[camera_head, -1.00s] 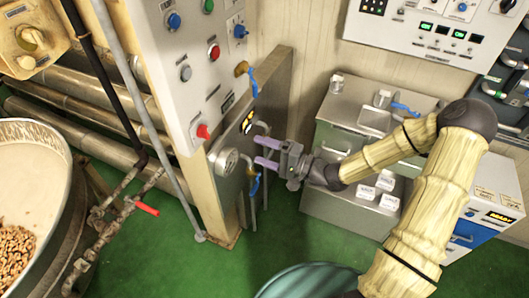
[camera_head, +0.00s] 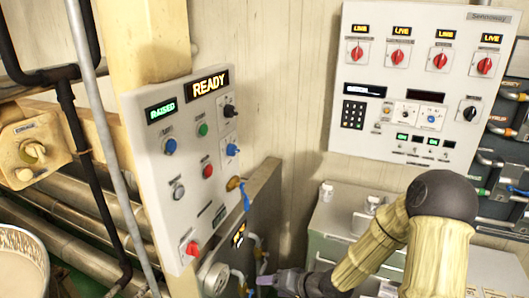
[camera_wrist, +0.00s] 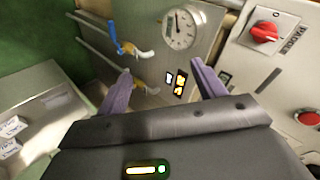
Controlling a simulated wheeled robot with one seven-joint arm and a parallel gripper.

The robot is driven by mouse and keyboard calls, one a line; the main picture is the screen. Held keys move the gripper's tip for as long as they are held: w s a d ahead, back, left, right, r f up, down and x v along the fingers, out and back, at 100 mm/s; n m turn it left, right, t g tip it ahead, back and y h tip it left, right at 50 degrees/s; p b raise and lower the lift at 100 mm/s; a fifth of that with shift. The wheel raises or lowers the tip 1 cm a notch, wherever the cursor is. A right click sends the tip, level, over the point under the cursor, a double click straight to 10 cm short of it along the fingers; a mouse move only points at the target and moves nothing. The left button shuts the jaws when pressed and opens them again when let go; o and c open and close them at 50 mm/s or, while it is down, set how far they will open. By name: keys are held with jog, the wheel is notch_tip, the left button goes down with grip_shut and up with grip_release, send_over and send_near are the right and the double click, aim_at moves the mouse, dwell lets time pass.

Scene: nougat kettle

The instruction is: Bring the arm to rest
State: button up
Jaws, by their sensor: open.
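My gripper (camera_head: 277,281) is at the bottom of the head view, by the lower right of the control panel. In the wrist view its two purple fingers (camera_wrist: 160,84) stand wide apart with nothing between them. Beyond the fingers are a metal plate with a round gauge (camera_wrist: 183,28) and valves with blue and yellow handles (camera_wrist: 128,48). The yellow-sleeved arm is bent, its dark elbow at the right. The gripper appears apart from the panel and valves.
The control panel (camera_head: 150,150) reads RAISED and READY. A wall panel (camera_head: 380,165) has several red knobs under LIVE displays. Metal cabinets (camera_head: 335,215) stand behind the arm. A kettle (camera_head: 25,240) is at left.

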jog(key=s+d+r+n+g+h, duration=0.1)
jog(key=s+d+r+h, duration=0.1)
jog(key=d+h, duration=0.25)
jog(key=s+d+r+n+h, duration=0.1)
jog(key=s+d+r+h, duration=0.2)
jog(key=d, duration=0.3)
jog(key=s+d+r+g+h, duration=0.1)
jog(key=s+r+g, duration=0.1)
jog(key=s+r, duration=0.4)
jog(key=shift+s+d+p, duration=0.3)
jog(key=shift+s+d, duration=0.1)
jog(key=shift+s, duration=0.85)
jog(key=shift+c, duration=0.2)
